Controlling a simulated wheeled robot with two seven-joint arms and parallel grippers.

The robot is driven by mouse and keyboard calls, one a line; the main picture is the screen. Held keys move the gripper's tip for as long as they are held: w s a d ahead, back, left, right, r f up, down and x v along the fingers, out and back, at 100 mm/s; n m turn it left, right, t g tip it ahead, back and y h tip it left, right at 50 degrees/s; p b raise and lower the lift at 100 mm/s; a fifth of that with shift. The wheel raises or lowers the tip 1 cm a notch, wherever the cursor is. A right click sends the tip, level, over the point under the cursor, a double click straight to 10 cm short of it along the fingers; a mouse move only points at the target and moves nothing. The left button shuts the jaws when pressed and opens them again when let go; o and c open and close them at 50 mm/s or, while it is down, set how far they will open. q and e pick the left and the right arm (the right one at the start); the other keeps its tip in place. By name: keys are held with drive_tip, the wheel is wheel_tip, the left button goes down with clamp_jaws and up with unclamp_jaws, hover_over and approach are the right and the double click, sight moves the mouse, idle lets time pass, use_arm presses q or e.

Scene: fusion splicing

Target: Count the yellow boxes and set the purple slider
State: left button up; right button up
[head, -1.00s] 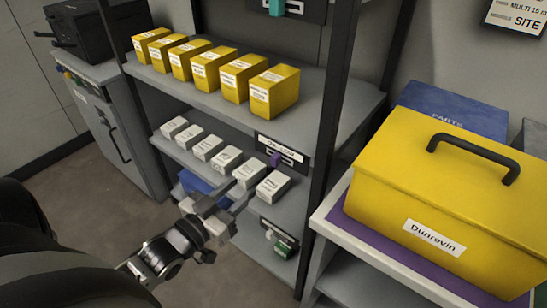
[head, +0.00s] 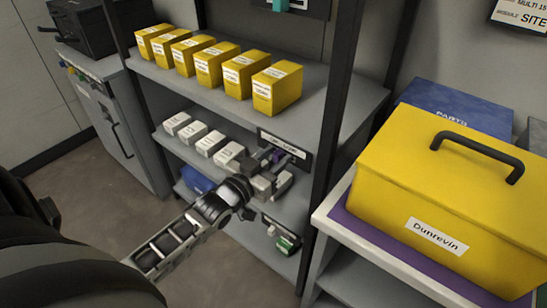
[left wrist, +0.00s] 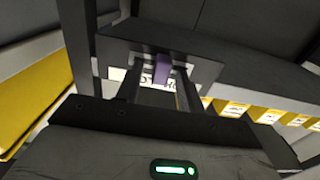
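Several yellow boxes (head: 276,90) stand in a row on the upper shelf in the head view; some show at the right of the left wrist view (left wrist: 233,109). The purple slider (head: 276,156) sits on a dark labelled panel at the front edge of the shelf below. My right gripper is not in view.
Several white boxes (head: 194,132) stand on the middle shelf, partly behind my left arm. A teal slider (head: 280,5) and a green one (head: 285,243) sit on other panels. A large yellow case (head: 455,190) marked Dunrevin stands at right. A dark shelf post (head: 340,100) is close by.

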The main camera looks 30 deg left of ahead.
use_arm(q)
clamp_jaws()
drive_tip(key=shift+w+a, duration=0.1)
drive_tip(key=shift+a, duration=1.25)
drive_tip(key=shift+o, duration=0.4)
unclamp_jaws()
drive_tip(key=s+a, duration=0.1)
drive_tip(key=s, duration=1.5)
drive_tip(key=shift+a, duration=0.15)
